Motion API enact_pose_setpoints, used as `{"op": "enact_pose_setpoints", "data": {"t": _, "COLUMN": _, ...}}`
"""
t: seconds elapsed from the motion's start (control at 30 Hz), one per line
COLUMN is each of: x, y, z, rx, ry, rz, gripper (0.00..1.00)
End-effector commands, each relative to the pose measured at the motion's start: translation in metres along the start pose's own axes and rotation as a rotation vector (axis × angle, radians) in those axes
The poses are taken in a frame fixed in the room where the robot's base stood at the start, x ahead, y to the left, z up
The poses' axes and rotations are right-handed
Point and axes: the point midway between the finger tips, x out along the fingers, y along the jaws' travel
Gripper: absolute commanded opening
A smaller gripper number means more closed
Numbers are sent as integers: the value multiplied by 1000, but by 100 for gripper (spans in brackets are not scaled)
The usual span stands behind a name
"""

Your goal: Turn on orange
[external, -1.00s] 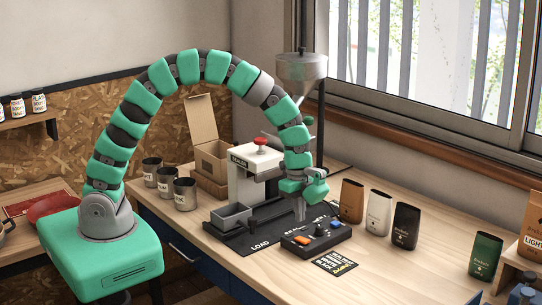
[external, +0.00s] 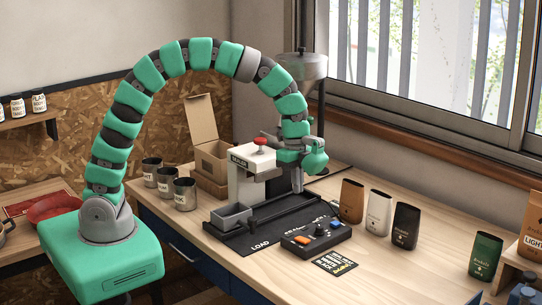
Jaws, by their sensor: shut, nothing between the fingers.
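The control box (external: 316,247) is dark grey and stands on the table at the front edge of the black mat. An orange switch (external: 302,240) is at its left end, a dark knob is in the middle and a blue switch (external: 337,224) is at its right end. Whether the orange switch is pressed or lit is too small to tell. My gripper (external: 297,190) points down behind and above the control box, apart from it. Its fingers are shut and hold nothing.
A sealing machine (external: 247,186) with a red knob stands left of my gripper. Brown, white and black pouches (external: 405,227) stand to the right, with a green pouch (external: 486,256) farther off. A printed card (external: 335,264) lies in front of the box. Metal cups stand at the left.

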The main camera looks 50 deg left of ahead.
Motion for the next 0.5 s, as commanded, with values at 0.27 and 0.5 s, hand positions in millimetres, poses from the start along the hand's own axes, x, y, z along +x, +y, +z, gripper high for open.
{"op": "enact_pose_setpoints", "data": {"t": 0.27, "x": 4, "y": -3, "z": -4, "rx": -1, "ry": 12, "rz": -6, "gripper": 0}}
{"op": "enact_pose_setpoints", "data": {"t": 0.5, "x": 7, "y": -3, "z": -10, "rx": -1, "ry": 32, "rz": -7, "gripper": 0}}
